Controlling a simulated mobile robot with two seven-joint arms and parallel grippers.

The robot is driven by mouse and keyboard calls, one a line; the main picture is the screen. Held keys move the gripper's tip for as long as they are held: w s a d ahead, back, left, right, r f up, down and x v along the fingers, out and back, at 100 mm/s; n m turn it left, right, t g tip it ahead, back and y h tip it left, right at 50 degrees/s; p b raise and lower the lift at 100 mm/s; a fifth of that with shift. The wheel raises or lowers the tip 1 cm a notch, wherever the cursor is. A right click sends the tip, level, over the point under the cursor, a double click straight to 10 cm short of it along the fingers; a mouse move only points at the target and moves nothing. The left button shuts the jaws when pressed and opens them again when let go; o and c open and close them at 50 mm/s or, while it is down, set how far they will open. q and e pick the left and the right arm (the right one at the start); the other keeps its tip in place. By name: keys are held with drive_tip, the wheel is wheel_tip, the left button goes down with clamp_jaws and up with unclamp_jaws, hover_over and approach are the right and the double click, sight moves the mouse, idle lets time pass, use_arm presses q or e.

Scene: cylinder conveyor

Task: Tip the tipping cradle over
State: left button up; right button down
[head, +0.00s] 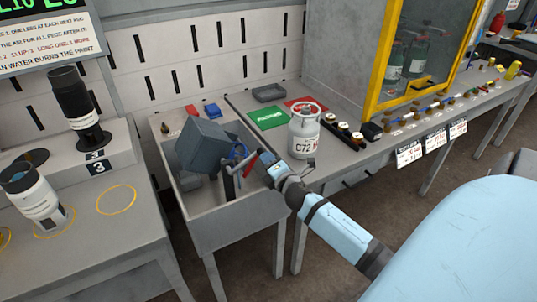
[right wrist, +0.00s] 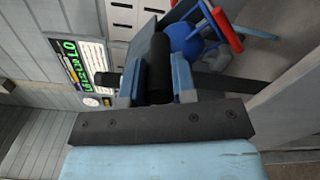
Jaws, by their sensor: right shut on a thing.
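The tipping cradle (head: 203,146) is a blue-grey box, tilted, above the left part of a grey open-topped bin (head: 235,231) in the head view. My right gripper (head: 262,166) comes in over the right side of the bin. In the right wrist view its two fingers (right wrist: 158,88) are shut on a black cylindrical handle (right wrist: 159,62). How the handle joins the cradle is partly hidden. My left gripper is not in view.
Red and blue pieces lie in the bin beside the gripper. A white gas bottle (head: 304,134) marked C72 stands on the bench just right, near a green tray (head: 269,117). A stepped table with black-and-white cylinders (head: 78,105) is at left.

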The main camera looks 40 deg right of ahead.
drive_tip(key=shift+s+f, duration=0.1)
drive_tip(key=shift+f, duration=0.1)
drive_tip(key=c, duration=0.9)
unclamp_jaws()
drive_tip(key=shift+r, duration=0.1)
drive_tip(key=v, duration=1.3)
drive_tip(key=shift+s+b, duration=0.3)
drive_tip(key=shift+s, duration=0.1)
